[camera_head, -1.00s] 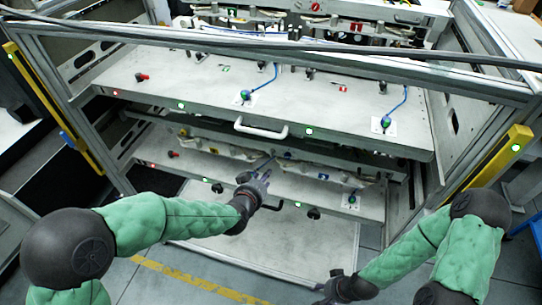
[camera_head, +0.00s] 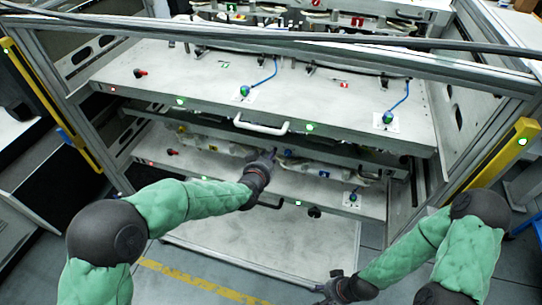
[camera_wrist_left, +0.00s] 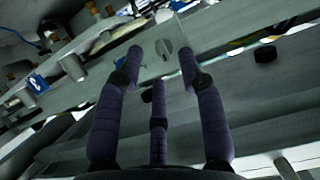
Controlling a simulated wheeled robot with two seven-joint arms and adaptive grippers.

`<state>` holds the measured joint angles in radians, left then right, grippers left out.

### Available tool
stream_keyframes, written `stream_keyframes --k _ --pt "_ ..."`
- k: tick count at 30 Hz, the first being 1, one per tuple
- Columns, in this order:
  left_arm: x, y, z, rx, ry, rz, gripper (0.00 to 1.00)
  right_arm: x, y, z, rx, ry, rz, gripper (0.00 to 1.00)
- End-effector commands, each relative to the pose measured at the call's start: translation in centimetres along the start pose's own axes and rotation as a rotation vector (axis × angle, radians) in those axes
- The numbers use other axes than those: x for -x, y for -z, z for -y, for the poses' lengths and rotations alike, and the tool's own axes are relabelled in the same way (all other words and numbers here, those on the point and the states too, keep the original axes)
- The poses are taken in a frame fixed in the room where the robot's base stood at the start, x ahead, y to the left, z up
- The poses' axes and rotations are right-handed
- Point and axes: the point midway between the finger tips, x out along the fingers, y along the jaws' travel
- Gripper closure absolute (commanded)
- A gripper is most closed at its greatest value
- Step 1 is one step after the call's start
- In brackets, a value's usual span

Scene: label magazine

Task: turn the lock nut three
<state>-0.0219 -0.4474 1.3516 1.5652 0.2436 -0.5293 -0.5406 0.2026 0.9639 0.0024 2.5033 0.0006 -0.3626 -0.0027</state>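My left gripper (camera_head: 268,156) reaches into the gap above the lower drawer (camera_head: 235,183). In the left wrist view its dark fingers (camera_wrist_left: 160,60) are spread apart with nothing held between them.
The upper drawer (camera_head: 180,75) with a white handle (camera_head: 262,126) overhangs the lower one. A blue-green connector (camera_head: 353,197) stands at the lower drawer's right. A black knob (camera_wrist_left: 265,53) is right of the left fingers. Yellow posts (camera_head: 492,168) flank the frame.

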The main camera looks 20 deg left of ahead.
Motion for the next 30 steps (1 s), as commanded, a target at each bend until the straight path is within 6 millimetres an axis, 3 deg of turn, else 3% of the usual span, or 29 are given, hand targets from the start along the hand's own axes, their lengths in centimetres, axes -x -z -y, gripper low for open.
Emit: stream_keyframes --k 6,18,19,23,30 --pt "-2.2 -0.1 0.0 0.000 0.000 0.000 0.61 -0.6 0.0 -0.2 0.000 0.000 0.000 0.52" --pt "-2.7 0.0 0.0 0.000 0.000 0.000 0.61 -0.6 0.0 -0.2 0.000 0.000 0.000 0.52" --pt "-2.7 0.0 0.0 0.000 0.000 0.000 0.64 -0.6 0.0 -0.2 0.000 0.000 0.000 0.52" --pt "-2.7 0.0 0.0 0.001 0.000 0.000 1.00 -0.6 0.0 -0.2 0.000 0.000 0.000 0.52" --pt "-2.7 -0.1 0.0 0.000 0.000 0.003 1.00 -0.6 0.0 -0.2 0.000 0.000 0.000 0.52"
